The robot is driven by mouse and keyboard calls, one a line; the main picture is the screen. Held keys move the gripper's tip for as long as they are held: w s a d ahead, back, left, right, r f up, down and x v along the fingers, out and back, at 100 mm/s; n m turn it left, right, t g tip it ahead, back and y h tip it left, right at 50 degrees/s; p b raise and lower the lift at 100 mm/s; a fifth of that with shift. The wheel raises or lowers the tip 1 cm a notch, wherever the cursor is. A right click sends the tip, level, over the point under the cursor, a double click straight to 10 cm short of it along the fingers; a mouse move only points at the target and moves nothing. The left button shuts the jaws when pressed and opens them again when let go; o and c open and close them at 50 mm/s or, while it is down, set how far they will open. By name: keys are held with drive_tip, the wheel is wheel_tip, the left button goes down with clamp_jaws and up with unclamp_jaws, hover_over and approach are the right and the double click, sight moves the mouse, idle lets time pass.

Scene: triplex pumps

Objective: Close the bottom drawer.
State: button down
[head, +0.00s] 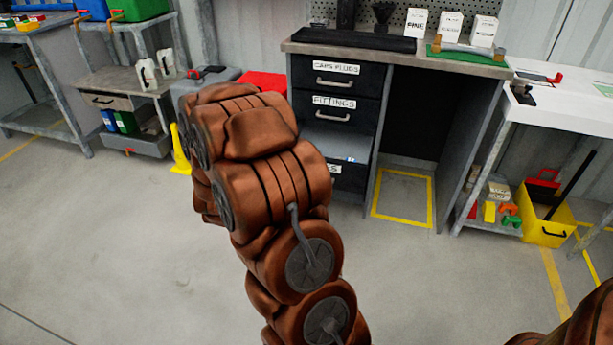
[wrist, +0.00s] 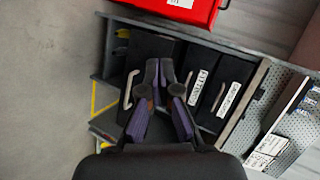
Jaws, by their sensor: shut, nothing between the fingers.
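The bottom drawer (head: 348,177) is in the dark drawer stack under the workbench. It stands out from the stack, with its grey inside showing from above and its front partly hidden behind my arm. In the wrist view its dark front (wrist: 143,55) and light bar handle (wrist: 129,88) lie to the left of my fingers. My gripper (wrist: 159,64) is shut and empty, over the drawer stack in that picture. I cannot tell whether it touches the drawer. In the head view my own arm hides the gripper.
Above it, the CAPS PLUGS drawer (head: 334,79) and FITTINGS drawer (head: 333,112) look closed. A red box (head: 263,84) stands left of the stack, also at the top of the wrist view (wrist: 190,10). A yellow-marked bay (head: 403,196) lies right. The floor in front is clear.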

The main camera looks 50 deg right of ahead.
drive_tip(key=s+d+f+m+g+h+b, duration=0.2)
drive_tip(key=s+d+f+m+h+b, duration=0.5)
drive_tip(key=d, duration=0.5)
drive_tip(key=w+d+b, duration=0.1)
drive_tip(key=d+b, duration=0.1)
drive_tip(key=d, duration=0.4)
drive_tip(key=w+d+n+b, duration=0.1)
drive_tip(key=w+d+b, duration=0.1)
drive_tip(key=d, duration=0.4)
drive_tip(key=shift+w+d+b, duration=0.2)
drive_tip(key=shift+w+b, duration=0.1)
drive_tip(key=shift+b, duration=0.05)
drive_tip(key=shift+d, duration=0.1)
